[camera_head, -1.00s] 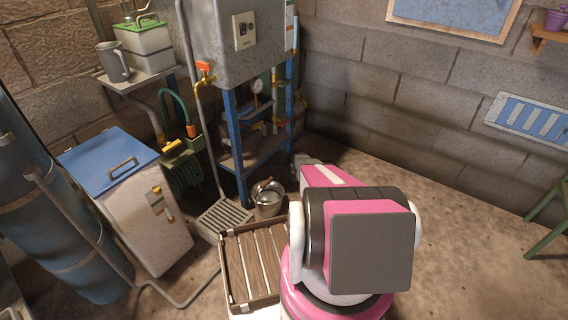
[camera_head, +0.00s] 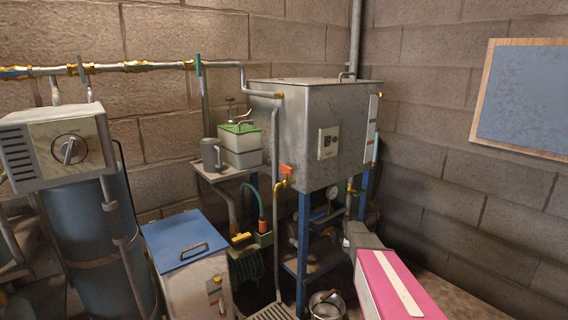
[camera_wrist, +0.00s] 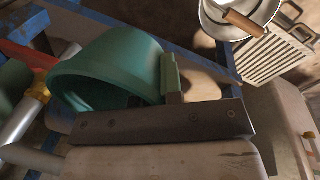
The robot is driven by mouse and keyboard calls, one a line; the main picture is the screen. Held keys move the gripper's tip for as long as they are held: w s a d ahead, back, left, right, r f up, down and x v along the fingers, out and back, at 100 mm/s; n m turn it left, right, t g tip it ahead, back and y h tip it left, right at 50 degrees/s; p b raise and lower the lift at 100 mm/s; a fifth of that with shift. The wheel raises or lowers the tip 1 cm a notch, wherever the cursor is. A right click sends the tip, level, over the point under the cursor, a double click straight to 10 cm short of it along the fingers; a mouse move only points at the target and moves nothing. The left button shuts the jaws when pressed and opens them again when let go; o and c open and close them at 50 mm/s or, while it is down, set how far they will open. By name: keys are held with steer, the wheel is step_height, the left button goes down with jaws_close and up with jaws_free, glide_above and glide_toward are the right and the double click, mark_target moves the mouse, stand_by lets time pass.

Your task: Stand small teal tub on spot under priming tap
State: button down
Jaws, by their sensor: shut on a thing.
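The small teal tub (camera_wrist: 115,68) shows in the wrist view, tilted in the picture, with its open mouth toward the lower left. My gripper (camera_wrist: 168,85) is shut on its wall at the right side; the far finger is partly hidden. In the head view I cannot make out the tub or the gripper's tips. An orange-handled brass tap (camera_head: 285,176) sits on the steel tank's front corner. A red handle (camera_wrist: 28,57) with brass and pipe shows left of the tub in the wrist view. I cannot tell which tap is the priming tap, and its spot is not discernible.
A blue-framed stand (camera_head: 303,240) carries the steel tank (camera_head: 300,125). A metal bucket (camera_head: 326,305) and a floor grate (camera_head: 272,312) lie below; both show upper right in the wrist view. A blue-lidded box (camera_head: 185,245) stands left. A hose (camera_head: 257,203) hangs beside the stand.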

steer(key=s+a+r+m, duration=0.4)
steer(key=s+r, duration=0.3)
steer(key=r, duration=0.5)
steer(key=s+a+r+m+g+h, duration=0.1)
steer(key=s+a+r+m, duration=0.4)
steer(key=r, duration=0.8)
steer(key=s+a+r+m, duration=0.4)
steer(key=s+r, duration=0.6)
steer(key=r, duration=0.2)
steer(key=shift+s+a+r+m+g, duration=0.2)
steer(key=shift+r+m+g, duration=0.1)
steer(key=shift+m+g, duration=0.1)
steer(key=shift+d, duration=0.1)
